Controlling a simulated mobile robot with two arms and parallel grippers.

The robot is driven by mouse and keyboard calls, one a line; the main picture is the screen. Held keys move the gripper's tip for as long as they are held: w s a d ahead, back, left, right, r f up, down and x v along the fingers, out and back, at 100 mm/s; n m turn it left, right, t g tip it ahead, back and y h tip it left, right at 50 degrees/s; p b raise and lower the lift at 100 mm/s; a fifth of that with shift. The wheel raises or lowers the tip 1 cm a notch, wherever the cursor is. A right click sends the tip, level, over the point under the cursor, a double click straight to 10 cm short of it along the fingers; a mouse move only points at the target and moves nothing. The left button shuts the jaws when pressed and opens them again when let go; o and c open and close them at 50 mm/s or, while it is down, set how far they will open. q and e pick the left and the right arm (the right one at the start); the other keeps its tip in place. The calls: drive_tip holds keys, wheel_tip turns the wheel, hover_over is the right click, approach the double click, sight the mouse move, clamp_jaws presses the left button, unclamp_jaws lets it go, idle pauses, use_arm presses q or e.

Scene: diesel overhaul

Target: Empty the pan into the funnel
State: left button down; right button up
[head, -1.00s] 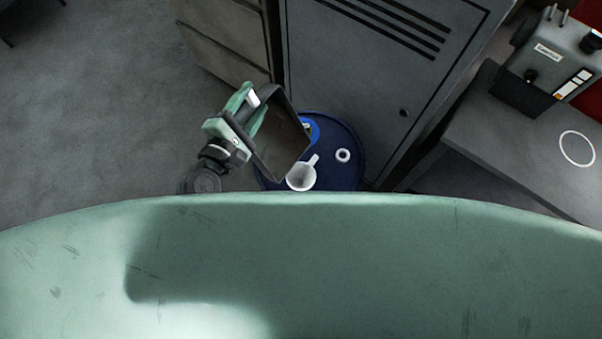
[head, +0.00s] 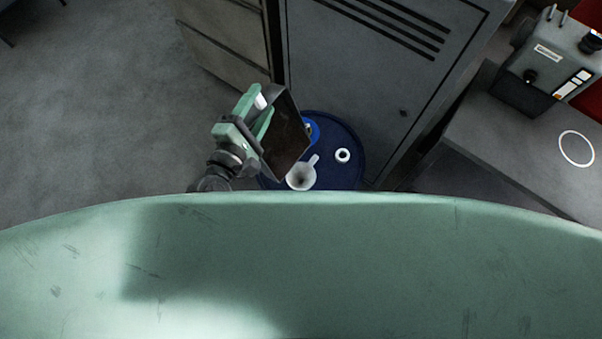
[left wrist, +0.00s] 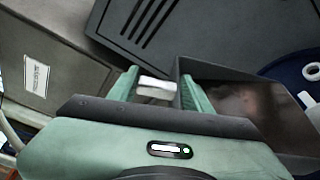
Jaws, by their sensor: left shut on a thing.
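My left gripper (head: 255,113) is shut on the wall of the dark rectangular pan (head: 287,137). The pan is tilted steeply toward the right, its open side facing the funnel. The pan's inside (left wrist: 235,103) shows a brownish, shiny film in the left wrist view; I cannot tell how much liquid it holds. The white funnel (head: 301,177) stands on the blue drum (head: 347,138), just below the pan's lower right corner in the head view. I see no clear stream between them. My right gripper is not in view.
A white ring-shaped cap (head: 342,155) and a blue object (head: 313,130) are on the drum top. A grey cabinet (head: 375,80) stands behind the drum. A grey bench (head: 500,150) with a machine is at right. Open floor lies at left.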

use_arm(q)
drive_tip(key=shift+r, duration=0.1)
drive_tip(key=shift+s+d+r+m, duration=0.25)
drive_tip(key=shift+s+d, duration=0.1)
drive_tip(key=shift+d, duration=0.1)
drive_tip(key=shift+s+d+r+m, duration=0.1)
drive_tip(key=shift+s+d+m, duration=0.2)
drive_tip(key=shift+d, duration=0.15)
drive_tip(key=shift+s+d+r+m+t, duration=0.15)
drive_tip(key=shift+s+d+m, duration=0.15)
drive_tip(key=shift+d, duration=0.2)
drive_tip(key=shift+s+d+r+m+t, duration=0.1)
drive_tip(key=shift+s+d+m+t, duration=0.05)
drive_tip(key=shift+s+d, duration=0.25)
drive_tip(key=shift+s+d+r+m, duration=0.1)
drive_tip(key=shift+s+d+m, duration=0.35)
drive_tip(key=shift+d, duration=0.25)
idle(0.4)
